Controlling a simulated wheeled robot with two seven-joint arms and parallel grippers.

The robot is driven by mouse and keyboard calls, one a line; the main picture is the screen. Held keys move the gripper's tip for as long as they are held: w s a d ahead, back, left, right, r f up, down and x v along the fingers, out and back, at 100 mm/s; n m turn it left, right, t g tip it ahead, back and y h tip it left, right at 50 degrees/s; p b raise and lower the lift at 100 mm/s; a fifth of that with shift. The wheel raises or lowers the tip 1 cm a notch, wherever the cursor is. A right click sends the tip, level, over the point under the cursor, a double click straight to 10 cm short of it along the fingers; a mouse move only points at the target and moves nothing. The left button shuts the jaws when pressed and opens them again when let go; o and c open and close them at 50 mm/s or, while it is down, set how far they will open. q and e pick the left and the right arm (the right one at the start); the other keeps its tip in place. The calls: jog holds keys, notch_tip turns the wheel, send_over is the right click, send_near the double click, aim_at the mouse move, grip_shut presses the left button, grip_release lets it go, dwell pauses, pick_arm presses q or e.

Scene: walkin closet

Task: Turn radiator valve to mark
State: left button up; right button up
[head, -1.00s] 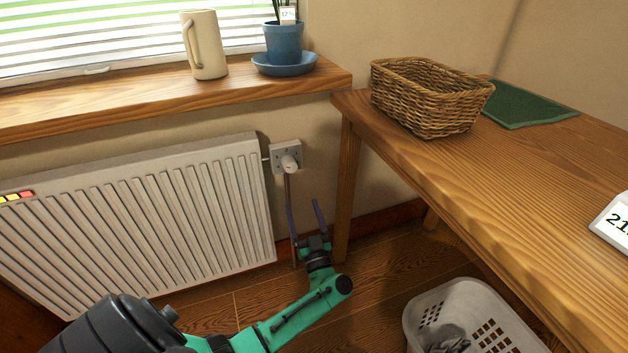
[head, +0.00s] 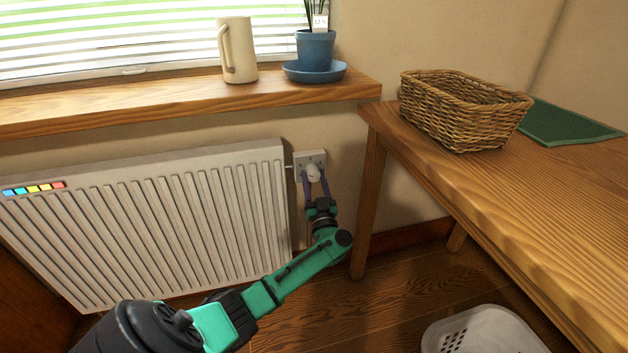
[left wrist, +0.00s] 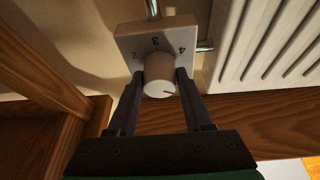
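The radiator valve is a round white knob (head: 313,173) on a square pale plate (head: 318,157) at the radiator's right end. In the left wrist view the knob (left wrist: 159,77) carries a short red line at its lower right rim, and the plate (left wrist: 128,42) shows the numerals 2, 3 and 4. My left gripper (head: 315,178) is open, with one dark finger on each side of the knob. The fingertips are very close to it; I cannot tell whether they touch. My right gripper is out of view.
The white radiator (head: 150,215) with a coloured strip (head: 33,188) is on the left. A wooden table (head: 470,200) with a wicker basket (head: 460,110) stands close on the right. A sill (head: 190,97) with a jug and potted plant is above. A white laundry basket (head: 485,332) is on the floor.

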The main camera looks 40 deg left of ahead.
pick_arm(q)
grip_shut()
jog(key=shift+f+n+g, duration=0.1)
jog(key=shift+n+g, duration=0.2)
jog(key=shift+n, duration=0.1)
